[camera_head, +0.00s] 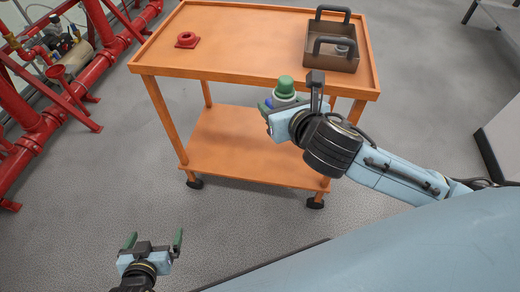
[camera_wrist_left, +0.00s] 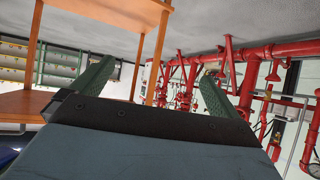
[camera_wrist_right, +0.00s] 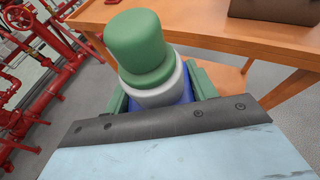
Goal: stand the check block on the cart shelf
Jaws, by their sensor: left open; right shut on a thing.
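The check block (camera_head: 285,89) has a green round top, a grey band and a blue lower part. My right gripper (camera_head: 290,104) is shut on it and holds it in front of the cart's top edge, over the lower shelf in the head view. In the right wrist view the block (camera_wrist_right: 143,50) stands between the fingers, its lower end hidden. The orange cart's lower shelf (camera_head: 235,148) is bare where it shows. My left gripper (camera_head: 154,243) is open and empty, low at the front left; its spread fingers show in the left wrist view (camera_wrist_left: 155,85).
The cart top (camera_head: 235,40) carries a red flanged piece (camera_head: 187,40) and a brown box with dark handles (camera_head: 331,50). Red pipes and valves (camera_head: 45,120) run along the left. Grey floor (camera_head: 120,190) is clear around the cart.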

